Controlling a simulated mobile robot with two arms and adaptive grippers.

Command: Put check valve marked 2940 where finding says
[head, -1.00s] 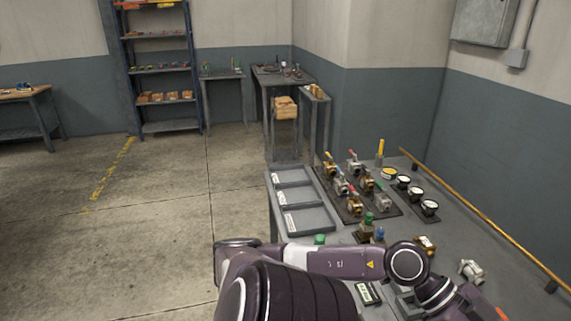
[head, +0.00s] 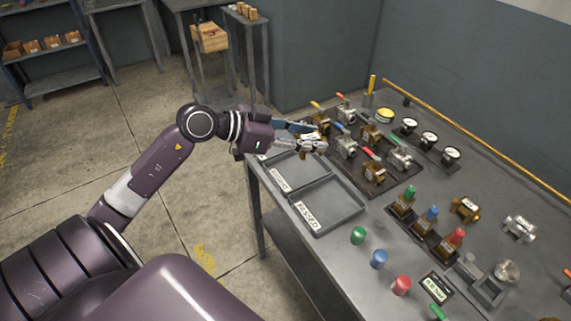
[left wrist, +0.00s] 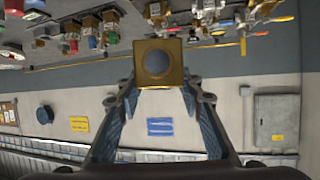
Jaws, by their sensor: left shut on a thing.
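My left gripper (head: 308,138) is at the far left of the bench, above the tray row and beside the valve rack. In the left wrist view my left gripper (left wrist: 160,88) is closed on a brass valve (left wrist: 160,60), whose square end with a round bore faces the camera. In the head view the fingers partly hide this brass valve (head: 322,118). I cannot read the number 2940 on any part. A tray labelled PASSED (head: 345,228) is nearest. Another grey tray (head: 285,163) lies behind it, its label unclear. My right gripper is not in view.
A dark rack (head: 395,182) holds several lever valves. Gauges (head: 428,139) stand behind it. Colour-topped parts (head: 428,232) stand in front, near loose green, blue and red pieces. A loose brass fitting (head: 465,208) and silver fitting (head: 520,228) lie at right. Both visible trays look empty.

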